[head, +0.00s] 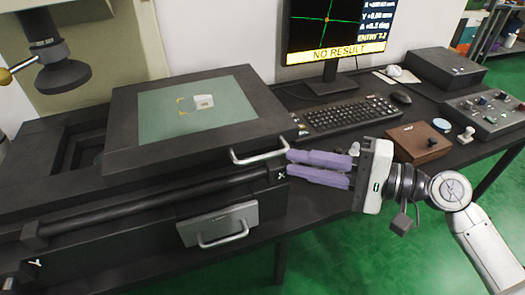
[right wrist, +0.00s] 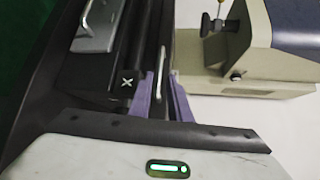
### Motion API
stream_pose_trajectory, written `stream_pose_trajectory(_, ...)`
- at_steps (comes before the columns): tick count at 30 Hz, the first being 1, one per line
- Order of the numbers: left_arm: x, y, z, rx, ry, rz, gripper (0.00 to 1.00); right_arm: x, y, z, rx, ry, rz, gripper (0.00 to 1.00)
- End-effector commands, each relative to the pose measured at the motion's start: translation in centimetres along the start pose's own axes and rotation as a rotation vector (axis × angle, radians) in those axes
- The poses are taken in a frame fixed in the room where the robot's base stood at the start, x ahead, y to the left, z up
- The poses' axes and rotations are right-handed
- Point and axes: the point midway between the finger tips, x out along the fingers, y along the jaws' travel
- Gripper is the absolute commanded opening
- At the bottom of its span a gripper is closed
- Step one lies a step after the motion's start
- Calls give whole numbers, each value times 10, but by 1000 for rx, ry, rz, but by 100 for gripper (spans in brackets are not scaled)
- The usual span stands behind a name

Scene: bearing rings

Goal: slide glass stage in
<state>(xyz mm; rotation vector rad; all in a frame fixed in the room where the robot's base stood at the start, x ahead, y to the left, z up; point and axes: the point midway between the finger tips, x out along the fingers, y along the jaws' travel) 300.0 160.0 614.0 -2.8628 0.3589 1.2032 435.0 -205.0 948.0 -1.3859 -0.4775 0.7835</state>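The glass stage (head: 125,125) is a dark frame around a greenish glass pane (head: 165,125). It sits out over the front of the black machine, and a small whitish part (head: 204,101) lies on the glass. A silver bar handle (head: 262,154) is on its near right edge. My right gripper (head: 289,163) is open, its purple fingers pointing left at the handle's right end. In the right wrist view the handle (right wrist: 161,72) lines up between the two parted fingers (right wrist: 162,98); contact cannot be told. My left gripper is not in view.
Below the stage is a plate with a second handle (head: 222,236), marked Y side; an X mark is near my fingers. A monitor (head: 335,40) reads "NO RESULT". A keyboard (head: 345,115), brown box (head: 418,142) and control panel (head: 490,115) stand to the right. A dark lens column (head: 62,75) stands behind.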

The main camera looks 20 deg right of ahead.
Motion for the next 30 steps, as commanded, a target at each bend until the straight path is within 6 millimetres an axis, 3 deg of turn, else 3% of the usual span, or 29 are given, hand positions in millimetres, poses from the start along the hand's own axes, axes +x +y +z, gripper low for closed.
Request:
stream_pose_trajectory(6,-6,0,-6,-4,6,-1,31,42,-3,0,-1,0,-4,17)
stream_pose_trajectory(13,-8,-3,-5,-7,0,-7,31,75,-1,0,-1,1,-1,17)
stream_pose_trajectory(25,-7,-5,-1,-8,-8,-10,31,84,1,0,-3,1,2,17)
stream_pose_trajectory(29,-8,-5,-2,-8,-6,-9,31,84,1,0,-3,1,2,0)
stream_pose_trajectory(30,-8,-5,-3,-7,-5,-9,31,84,1,0,-3,1,2,0)
